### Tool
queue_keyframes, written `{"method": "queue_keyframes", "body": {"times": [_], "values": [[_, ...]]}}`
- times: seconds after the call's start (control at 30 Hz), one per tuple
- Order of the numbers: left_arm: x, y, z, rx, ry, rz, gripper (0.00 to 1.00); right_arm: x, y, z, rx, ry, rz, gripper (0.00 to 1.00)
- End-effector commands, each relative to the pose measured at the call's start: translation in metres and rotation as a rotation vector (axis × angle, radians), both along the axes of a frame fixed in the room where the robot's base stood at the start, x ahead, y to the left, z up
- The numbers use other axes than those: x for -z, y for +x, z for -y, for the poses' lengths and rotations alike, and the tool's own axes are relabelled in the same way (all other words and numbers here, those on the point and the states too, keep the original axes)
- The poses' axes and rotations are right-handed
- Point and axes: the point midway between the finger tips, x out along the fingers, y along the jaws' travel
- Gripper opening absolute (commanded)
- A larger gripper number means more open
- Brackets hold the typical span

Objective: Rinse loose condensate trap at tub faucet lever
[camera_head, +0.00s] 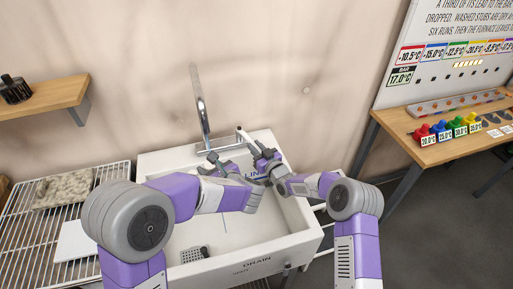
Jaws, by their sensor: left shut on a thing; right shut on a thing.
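A chrome tub faucet (201,108) rises at the back of a white tub (290,243), its spout curving down. A small lever (239,131) stands upright at the tub's back rim, right of the spout. My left gripper (212,158) is shut inside the tub near the faucet's foot. The small thing in it, seemingly the loose condensate trap, cannot be made out. My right gripper (252,147) is shut at the lever and appears to hold it; the fingers' contact is partly hidden.
A wire rack (28,240) with a folded grey cloth (63,190) and a white slab (76,241) stands left. A drain grate (194,254) lies in the tub's front. A wooden table (440,151) with several coloured stubs stands right. A wall shelf (55,97) hangs upper left.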

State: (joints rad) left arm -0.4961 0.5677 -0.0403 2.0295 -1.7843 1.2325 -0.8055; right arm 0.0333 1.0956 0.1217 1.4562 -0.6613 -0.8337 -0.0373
Motion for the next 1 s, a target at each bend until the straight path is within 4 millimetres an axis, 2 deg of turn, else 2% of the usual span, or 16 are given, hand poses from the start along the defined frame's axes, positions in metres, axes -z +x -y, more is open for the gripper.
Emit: {"method": "queue_keyframes", "body": {"times": [0.5, 0.77, 0.8, 0.93, 1.0], "values": [[0.0, 0.0, 0.0, 0.0, 0.001, 0.001, 0.04, -0.002, -0.013, -0.031, 0.236, 0.004, 0.004, 0.0], [0.0, 0.0, 0.0, 0.0, 0.001, 0.001, 0.04, -0.002, -0.014, -0.032, 0.271, 0.003, 0.002, 0.0], [0.0, 0.0, 0.0, 0.0, 0.001, 0.001, 0.04, -0.002, -0.014, -0.032, 0.271, 0.003, 0.002, 0.26], [0.0, 0.0, 0.0, 0.0, 0.001, 0.001, 0.04, -0.001, -0.014, -0.032, 0.271, 0.003, 0.002, 0.46], [0.0, 0.0, 0.0, 0.0, 0.001, 0.001, 0.04, -0.001, -0.014, -0.032, 0.27, 0.002, 0.001, 0.47]]}}
